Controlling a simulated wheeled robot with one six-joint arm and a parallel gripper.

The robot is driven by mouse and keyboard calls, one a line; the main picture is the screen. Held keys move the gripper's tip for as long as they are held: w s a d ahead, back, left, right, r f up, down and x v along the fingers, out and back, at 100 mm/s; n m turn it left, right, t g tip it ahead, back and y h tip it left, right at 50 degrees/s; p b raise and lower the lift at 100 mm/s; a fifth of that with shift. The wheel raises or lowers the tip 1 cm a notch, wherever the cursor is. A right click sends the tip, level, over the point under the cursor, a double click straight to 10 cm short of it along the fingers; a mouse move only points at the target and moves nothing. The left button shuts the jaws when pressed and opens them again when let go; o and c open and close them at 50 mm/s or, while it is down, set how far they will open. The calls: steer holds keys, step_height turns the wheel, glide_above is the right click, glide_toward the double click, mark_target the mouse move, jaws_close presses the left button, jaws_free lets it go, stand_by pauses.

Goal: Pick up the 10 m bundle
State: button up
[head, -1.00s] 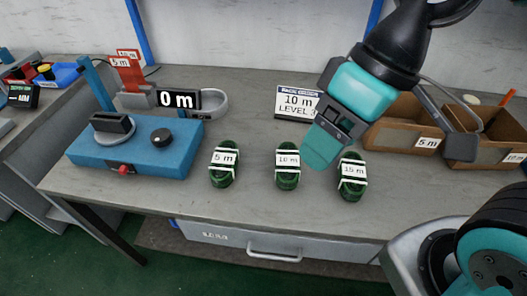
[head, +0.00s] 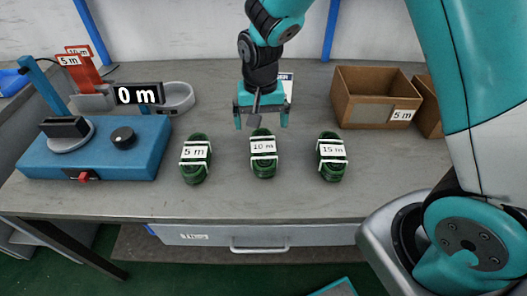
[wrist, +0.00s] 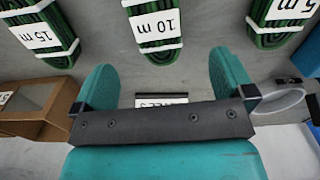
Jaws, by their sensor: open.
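The 10 m bundle (head: 264,166) is a dark green coil with white bands and a white "10 m" label. It lies on the table between the 5 m bundle (head: 195,170) and the 15 m bundle (head: 332,168). My gripper (head: 262,122) is open and empty, pointing down just behind the 10 m bundle in the head view. In the wrist view the 10 m bundle (wrist: 155,52) lies ahead of the gap between the two teal fingers (wrist: 158,75), and is not between them.
A blue machine (head: 110,160) with a "0 m" display (head: 138,94) stands at the left. A cardboard bin marked 5 m (head: 365,112) stands at the back right, with another beside it. A sign behind my gripper is mostly hidden. The front table strip is clear.

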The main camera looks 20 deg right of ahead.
mark_target(263, 146)
step_height(263, 146, down, 5)
steer(key=shift+f, duration=0.15)
steer(key=shift+s+d+f+p, duration=0.1)
steer(key=shift+f+p, duration=0.1)
steer(key=shift+f, duration=1.15)
steer(key=shift+d+f+p, duration=0.1)
steer(key=shift+f+p, duration=0.05)
steer(key=shift+f, duration=1.15)
steer(key=c, duration=1.1)
steer(key=shift+r, duration=0.1)
